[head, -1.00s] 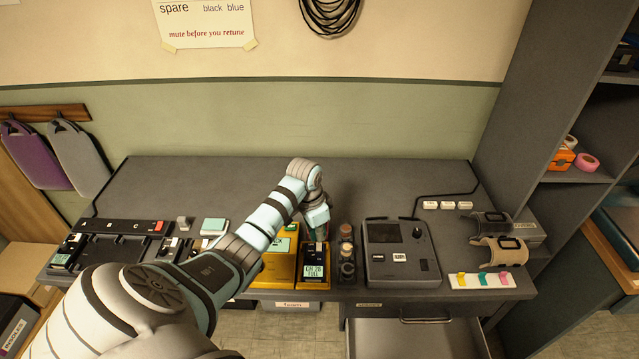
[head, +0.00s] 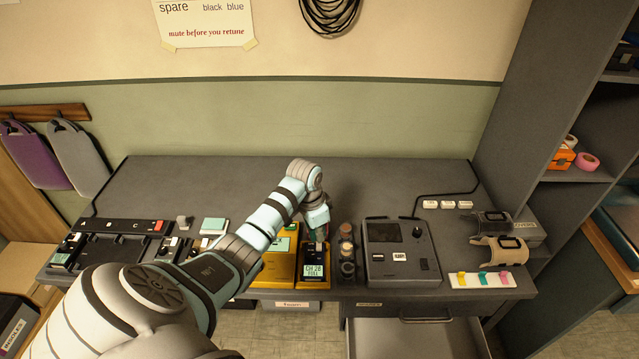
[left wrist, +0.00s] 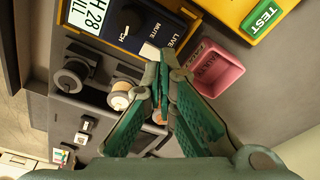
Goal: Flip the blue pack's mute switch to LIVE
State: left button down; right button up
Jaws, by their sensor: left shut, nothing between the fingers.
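The blue pack (head: 314,268) sits in a yellow holder on the bench, its screen reading CH 28 FULL. In the left wrist view its dark blue face (left wrist: 145,22) shows a black knob and the words MUTE and LIVE. A small cream piece (left wrist: 148,50) shows near the LIVE end, beside my fingertips; I cannot tell if it is the switch lever. My left gripper (head: 318,226) is at the pack's far end. In the left wrist view the gripper (left wrist: 167,64) is shut and empty, its tips partly covering the pack's edge. My right gripper is out of view.
A pink tray (left wrist: 216,68) lies close to the fingers. A yellow tester (head: 281,262) stands left of the pack, and several round knob-like pieces (head: 347,250) stand right of it. A grey console (head: 400,268) is further right. An open drawer (head: 415,338) juts out below. The back bench is clear.

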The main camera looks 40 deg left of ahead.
aim_at(318, 244)
pick_arm(q)
jog(key=shift+f+b, duration=0.4)
jog(key=shift+f, duration=0.4)
notch_tip(318, 244, up, 7)
jog(key=p, duration=0.8)
jog(key=shift+r, duration=0.15)
jog(key=shift+f, duration=0.2)
